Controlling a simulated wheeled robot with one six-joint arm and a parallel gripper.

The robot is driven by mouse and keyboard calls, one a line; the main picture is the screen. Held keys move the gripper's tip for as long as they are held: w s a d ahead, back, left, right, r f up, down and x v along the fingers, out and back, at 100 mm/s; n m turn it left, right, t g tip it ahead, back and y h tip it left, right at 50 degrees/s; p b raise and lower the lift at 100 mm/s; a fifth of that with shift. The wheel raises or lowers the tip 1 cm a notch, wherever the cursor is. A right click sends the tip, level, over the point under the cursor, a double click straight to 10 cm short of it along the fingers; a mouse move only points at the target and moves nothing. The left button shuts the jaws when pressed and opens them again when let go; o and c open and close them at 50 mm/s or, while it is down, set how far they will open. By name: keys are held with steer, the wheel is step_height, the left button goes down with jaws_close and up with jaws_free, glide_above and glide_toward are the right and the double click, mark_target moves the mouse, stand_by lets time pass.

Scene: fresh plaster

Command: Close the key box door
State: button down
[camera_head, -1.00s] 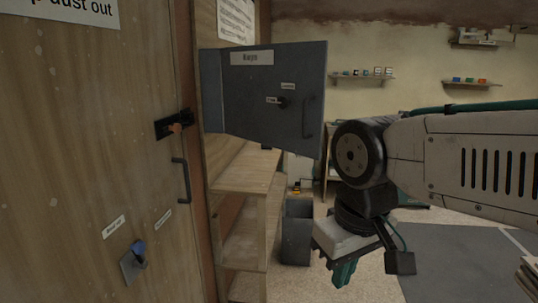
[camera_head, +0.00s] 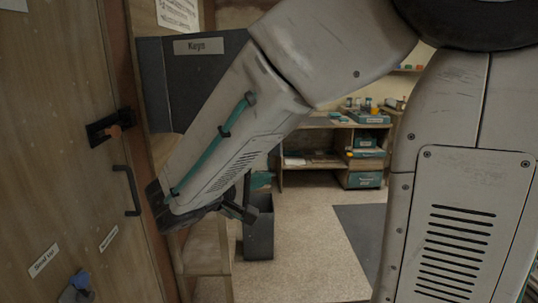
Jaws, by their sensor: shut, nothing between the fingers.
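The key box door (camera_head: 185,88) is a dark grey panel at the upper left of the head view. It carries a "Keys" label (camera_head: 198,46) near its top. A narrow grey side face of the box (camera_head: 152,85) shows at its left. My pale arm crosses in front and hides the door's right and lower parts, with its handle and latch. I cannot tell how far the door stands open. The arm's far end reaches down and left, below the door and close to the wooden door's edge.
A wooden door (camera_head: 60,150) with a black handle (camera_head: 129,190) and a latch (camera_head: 110,127) stands close at left. A wooden shelf unit (camera_head: 205,250) and a grey bin (camera_head: 259,232) stand below the key box. A workbench (camera_head: 325,122) is behind. Floor is clear at centre.

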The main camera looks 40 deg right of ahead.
mark_target(274, 150)
steer(key=w+a+n+t+h, duration=0.1)
steer(key=w+a+t, duration=0.2)
steer(key=w+t, duration=0.15)
steer(key=shift+g, duration=0.45)
steer(key=x, duration=1.3)
steer(key=shift+w+d+r, duration=0.15)
steer(key=shift+d+r, duration=0.15)
steer(key=shift+r, duration=0.1)
